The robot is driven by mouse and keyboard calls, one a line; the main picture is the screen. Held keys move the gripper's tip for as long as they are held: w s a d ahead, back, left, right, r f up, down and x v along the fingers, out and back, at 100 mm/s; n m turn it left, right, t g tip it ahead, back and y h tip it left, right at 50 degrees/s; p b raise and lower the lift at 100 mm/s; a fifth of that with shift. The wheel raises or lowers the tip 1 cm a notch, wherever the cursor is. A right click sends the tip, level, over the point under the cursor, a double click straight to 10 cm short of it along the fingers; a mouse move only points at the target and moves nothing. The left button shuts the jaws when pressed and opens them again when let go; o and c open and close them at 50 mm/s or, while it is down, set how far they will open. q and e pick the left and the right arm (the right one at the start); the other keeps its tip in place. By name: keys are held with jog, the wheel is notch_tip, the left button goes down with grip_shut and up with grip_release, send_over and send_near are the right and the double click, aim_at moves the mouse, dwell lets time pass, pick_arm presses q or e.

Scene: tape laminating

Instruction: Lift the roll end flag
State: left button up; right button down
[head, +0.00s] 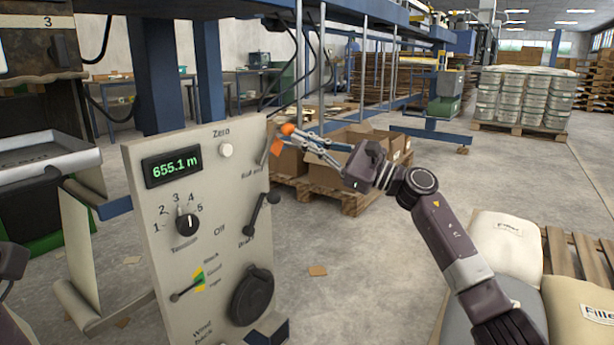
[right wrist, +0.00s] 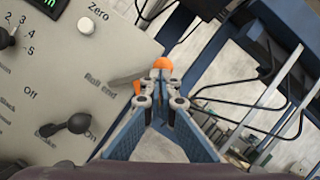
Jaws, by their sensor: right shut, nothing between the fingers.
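The roll end flag shows as an orange tab (head: 277,147) at the right edge of the upright control panel (head: 200,240), by the "Roll end" label. An orange ball-like tip (head: 288,129) shows just above it. In the right wrist view, the orange tip (right wrist: 162,63) is straight ahead of the fingertips, and part of the orange tab (right wrist: 136,88) shows left of the fingers. My right gripper (head: 300,135) is shut and empty, with its fingertips close to the orange tip; I cannot tell whether they touch. My left gripper's fingers are out of view.
The panel carries a white Zero button (head: 226,150), a tension knob (head: 187,224), a brake lever (head: 260,213) and a large dark knob (head: 252,296). Filler sacks (head: 505,245) lie at the right. Open cardboard boxes (head: 350,140) stand on a pallet behind my right gripper.

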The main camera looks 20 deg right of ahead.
jog(key=shift+s+a+r+n+g, duration=0.2)
jog(key=shift+r+n+g, duration=0.1)
jog(key=shift+n, duration=0.3)
jog(key=shift+s+a+r+n+g, duration=0.1)
jog(key=shift+a+r+n+g, duration=0.15)
jog(key=shift+n, duration=0.35)
jog(key=shift+s+a+r+n+g, duration=0.25)
jog(key=shift+a+n+g, duration=0.1)
jog(key=shift+n, duration=0.55)
jog(key=shift+s+a+r+n+g, duration=0.2)
jog(key=shift+a+n+g, duration=0.15)
jog(key=shift+n, duration=0.55)
jog(key=shift+s+a+r+n+g, duration=0.25)
jog(key=shift+n+g, duration=0.1)
jog(key=shift+n, duration=0.55)
jog(key=shift+f, duration=0.1)
